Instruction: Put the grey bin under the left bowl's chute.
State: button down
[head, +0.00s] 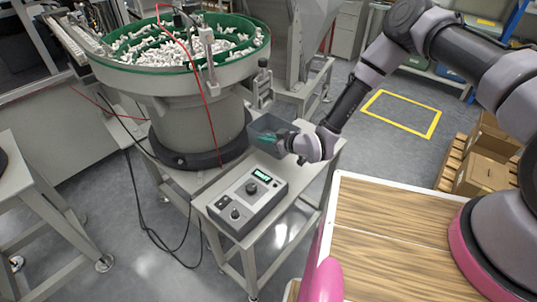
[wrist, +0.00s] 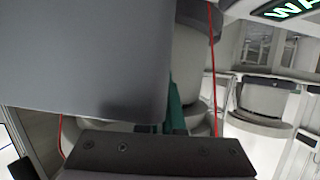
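The grey bin (head: 261,124) is in the middle of the head view, beside the dark base of the bowl feeder. My gripper (head: 272,138) is at the bin, with its teal finger against a bin wall, and looks shut on it. In the wrist view the bin's flat grey wall (wrist: 85,55) fills the upper left, and a teal finger (wrist: 176,108) shows past its edge; the other finger is hidden. Whether the bin touches the table is unclear. The bowl (head: 140,78) has a green inside full of white caps. A grey fitting (head: 263,88) hangs at its right rim, above the bin.
A control box (head: 248,200) with knobs and a lit display stands in front of the bin on the grey table. A wood-topped surface (head: 385,225) is at the right. Cardboard boxes (head: 485,172) and a yellow floor marking (head: 402,113) lie beyond. Red and black cables hang around the feeder.

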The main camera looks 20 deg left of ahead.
jog(key=shift+f, duration=3.4)
jog(key=c, duration=1)
grip_release()
jog(key=shift+f, duration=0.1)
jog(key=shift+c, duration=0.2)
